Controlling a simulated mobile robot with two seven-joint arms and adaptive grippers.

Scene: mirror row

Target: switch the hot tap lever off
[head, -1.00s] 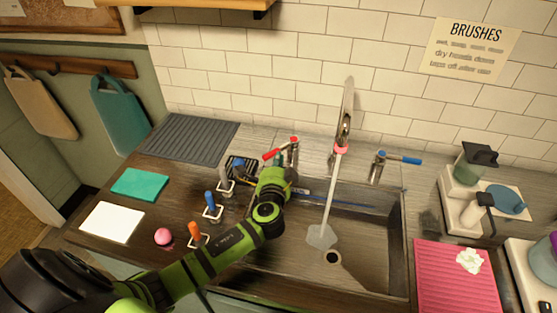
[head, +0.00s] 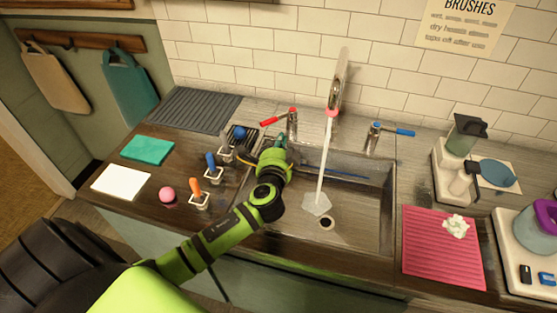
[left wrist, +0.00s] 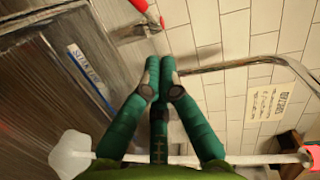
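The hot tap lever (head: 278,118) is red and sticks out to the left from its metal tap body (head: 292,128) behind the sink. In the left wrist view the red lever (left wrist: 140,5) shows at the top edge, beyond the fingertips. My left gripper (head: 277,141) is in front of and below the hot tap in the head view. In the left wrist view my left gripper (left wrist: 160,62) has its green fingertips together with nothing between them, apart from the lever. A pale water stream (head: 324,165) runs from the spout (head: 341,80) into the sink. My right gripper is not in view.
The cold tap's blue lever (head: 399,131) points right. The sink (head: 365,225) lies under the spout. Brushes with blue (head: 211,160) and orange (head: 196,187) handles stand left of my arm. A pink mat (head: 430,255) lies on the right.

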